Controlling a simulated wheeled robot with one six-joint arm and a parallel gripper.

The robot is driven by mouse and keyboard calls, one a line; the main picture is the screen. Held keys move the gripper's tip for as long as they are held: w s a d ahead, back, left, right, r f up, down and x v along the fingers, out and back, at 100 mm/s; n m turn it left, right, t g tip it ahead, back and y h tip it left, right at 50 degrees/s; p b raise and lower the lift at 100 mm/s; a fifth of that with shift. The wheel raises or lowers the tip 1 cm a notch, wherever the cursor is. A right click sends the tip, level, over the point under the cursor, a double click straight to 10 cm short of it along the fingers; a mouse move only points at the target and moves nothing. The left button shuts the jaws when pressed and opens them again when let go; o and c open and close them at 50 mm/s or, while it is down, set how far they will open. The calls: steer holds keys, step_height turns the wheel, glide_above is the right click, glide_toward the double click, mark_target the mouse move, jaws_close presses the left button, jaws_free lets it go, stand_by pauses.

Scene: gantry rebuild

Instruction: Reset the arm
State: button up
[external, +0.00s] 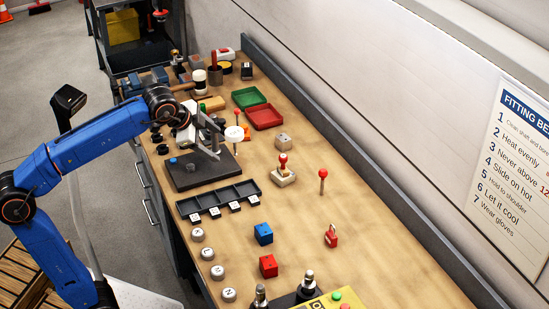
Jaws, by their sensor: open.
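My blue arm (95,148) reaches in from the left in the external view, over the left edge of the wooden bench. My gripper (212,150) hangs at the arm's end above a dark square base plate (195,178). Its fingers are grey and stand apart, and I see nothing held between them. A white round part (233,133) shows just right of the fingers; I cannot tell whether it touches them. A small blue piece (173,161) lies on the plate's left part.
A compartment tray (222,200) lies in front of the plate. Green (245,97) and red (264,117) trays lie behind. A blue cube (264,233), red cube (268,265) and red padlock (331,236) stand forward. The bench's right side is mostly clear, bounded by the wall.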

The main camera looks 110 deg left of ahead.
steer(key=shift+h, duration=0.7)
steer(key=s+d+f, duration=0.1)
steer(key=d+f, duration=0.3)
steer(key=d, duration=0.1)
steer(key=d+f, duration=0.4)
steer(key=d, duration=0.2)
steer(key=s+d+f, duration=0.1)
steer(key=d+f, duration=0.3)
steer(key=d, duration=0.2)
steer(key=shift+s+d+f, duration=0.1)
steer(key=shift+s+f, duration=0.05)
steer(key=shift+s, duration=0.15)
steer(key=s+d+f+m+h, duration=0.1)
steer(key=s+d+f+h, duration=0.1)
steer(key=d+f, duration=0.9)
steer(key=s+d+f+m+t+h, duration=0.1)
steer(key=s+d+f+h, duration=0.2)
steer(key=d+f, duration=0.7)
step_height(320, 180, down, 2)
steer(key=shift+s+d+f+m, duration=0.15)
steer(key=shift+s+d+m, duration=0.25)
steer(key=shift+s, duration=0.5)
